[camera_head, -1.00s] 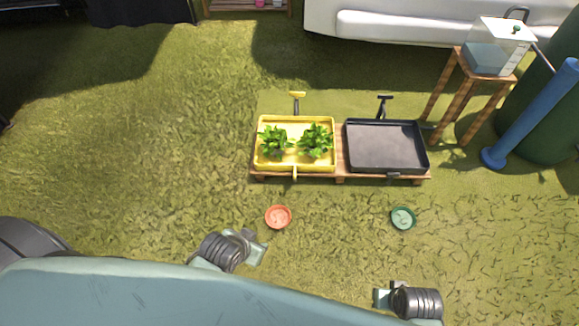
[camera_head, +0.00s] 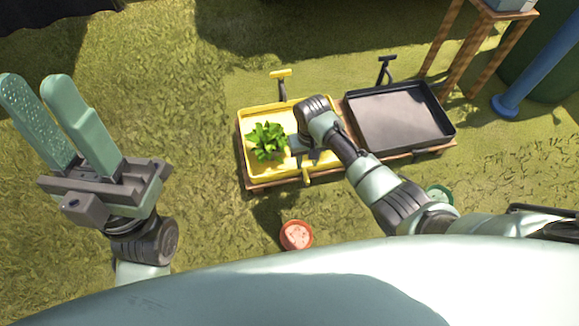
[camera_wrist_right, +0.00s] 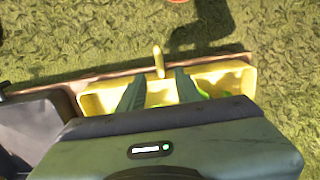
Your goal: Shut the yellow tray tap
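The yellow tray (camera_head: 243,141) holds a leafy green plant; my right arm hides part of the tray. A yellow T-shaped handle (camera_head: 281,74) stands at its back edge. A small yellow lever (camera_head: 307,174) sticks out at its front edge; it also shows in the right wrist view (camera_wrist_right: 158,62). I cannot tell which of these is the tap. My right gripper (camera_wrist_right: 158,85) is over the tray, its fingers apart with the lever just beyond the gap between them, apparently untouched. My left gripper (camera_head: 37,82) is raised at the far left, open and empty.
A black tray (camera_head: 447,128) with a black handle (camera_head: 386,68) stands right of the yellow one on a low wooden stand (camera_head: 262,185). An orange pot (camera_head: 296,235) and a green pot (camera_head: 440,197) are in front. Grass at left is clear.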

